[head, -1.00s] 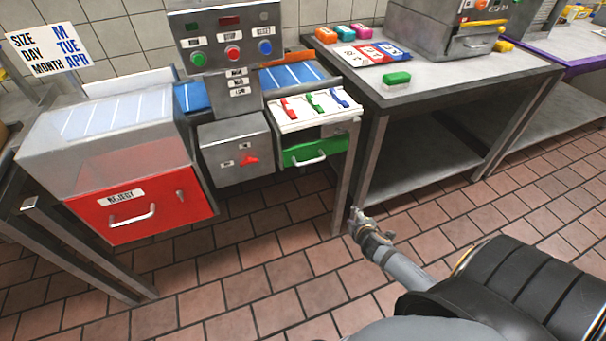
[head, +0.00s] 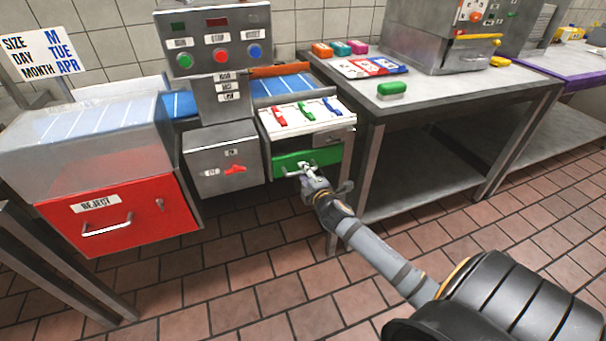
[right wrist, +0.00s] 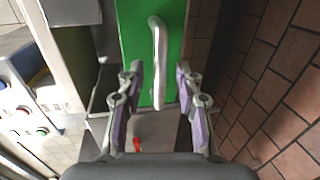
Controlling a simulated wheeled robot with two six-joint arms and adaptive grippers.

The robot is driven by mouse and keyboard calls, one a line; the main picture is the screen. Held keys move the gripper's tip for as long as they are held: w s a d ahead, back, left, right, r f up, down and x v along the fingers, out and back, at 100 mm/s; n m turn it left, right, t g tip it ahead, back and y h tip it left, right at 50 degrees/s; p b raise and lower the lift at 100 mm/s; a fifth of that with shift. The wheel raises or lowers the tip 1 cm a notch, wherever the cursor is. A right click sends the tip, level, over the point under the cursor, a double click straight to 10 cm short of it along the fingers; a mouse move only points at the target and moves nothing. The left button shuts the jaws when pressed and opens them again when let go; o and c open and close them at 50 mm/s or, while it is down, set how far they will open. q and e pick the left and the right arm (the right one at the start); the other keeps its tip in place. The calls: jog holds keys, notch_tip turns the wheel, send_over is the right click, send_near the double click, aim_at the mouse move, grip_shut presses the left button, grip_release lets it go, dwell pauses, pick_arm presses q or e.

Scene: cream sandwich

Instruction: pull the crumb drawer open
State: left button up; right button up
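The crumb drawer seems to be the green-fronted drawer (head: 288,161) under the white panel; I see no label on it. Its pale bar handle (head: 291,174) is partly behind my gripper in the head view. In the right wrist view the handle (right wrist: 158,50) stands out from the green front (right wrist: 134,32). My right gripper (head: 308,171) is at the handle. In the right wrist view my right gripper (right wrist: 158,78) is open, with one finger on each side of the handle's near end and gaps showing. My left gripper is not in view.
A white panel (head: 330,121) with red, green and blue levers sits above the drawer. Left of it are a grey box (head: 212,158) with a red knob and the red reject drawer (head: 140,221). A steel table (head: 450,92) stands right. The tiled floor (head: 250,290) in front is clear.

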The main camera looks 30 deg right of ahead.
jog(key=shift+x, duration=0.85)
grip_shut()
